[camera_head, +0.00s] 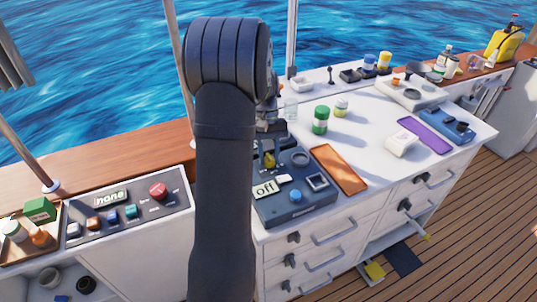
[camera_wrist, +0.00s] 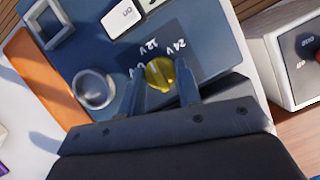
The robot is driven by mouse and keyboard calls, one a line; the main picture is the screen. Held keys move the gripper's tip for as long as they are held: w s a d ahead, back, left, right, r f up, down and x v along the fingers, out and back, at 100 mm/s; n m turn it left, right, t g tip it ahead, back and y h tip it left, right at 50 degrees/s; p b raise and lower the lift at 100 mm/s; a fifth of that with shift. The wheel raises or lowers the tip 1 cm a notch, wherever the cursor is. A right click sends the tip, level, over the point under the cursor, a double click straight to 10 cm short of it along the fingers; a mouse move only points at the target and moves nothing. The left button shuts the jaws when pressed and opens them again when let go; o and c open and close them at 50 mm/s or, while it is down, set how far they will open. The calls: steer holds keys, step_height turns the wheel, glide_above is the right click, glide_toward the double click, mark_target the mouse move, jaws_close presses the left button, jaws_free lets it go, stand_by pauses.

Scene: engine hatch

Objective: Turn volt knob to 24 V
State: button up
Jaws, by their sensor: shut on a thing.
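The yellow volt knob (camera_wrist: 160,73) sits on a dark patch of the blue panel (camera_wrist: 95,40) in the wrist view. The white marks "12 V" and "24 V" stand just beyond it; another mark at its left is partly hidden by a finger. My gripper (camera_wrist: 161,86) has one finger on each side of the knob and is shut on it. Which mark the knob points at is hard to tell. In the head view the knob (camera_head: 270,160) shows below my gripper (camera_head: 269,130), partly hidden by my arm.
The panel also carries a round ring (camera_wrist: 93,88), a square frame (camera_head: 317,181) and a blue button (camera_head: 295,195). An orange tray (camera_head: 338,168) lies close to its right. A green jar (camera_head: 320,120) stands behind. A second panel (camera_head: 130,211) with a red button is at the left.

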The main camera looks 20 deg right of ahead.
steer(key=m+y, duration=0.1)
steer(key=m, duration=0.2)
steer(key=m+t+y, duration=0.1)
steer(key=m, duration=0.1)
steer(key=shift+s+d+m, duration=0.1)
steer(key=shift+d+m, duration=0.05)
steer(key=shift+m, duration=0.25)
steer(key=m, duration=0.2)
steer(key=m+t+y, duration=0.1)
steer(key=m, duration=0.1)
steer(key=shift+s+m+t, duration=0.1)
steer(key=shift+m+t, duration=0.2)
steer(key=shift+m, duration=0.1)
steer(key=o, duration=1)
steer(key=v, duration=1.7)
steer(key=shift+d+r, duration=0.15)
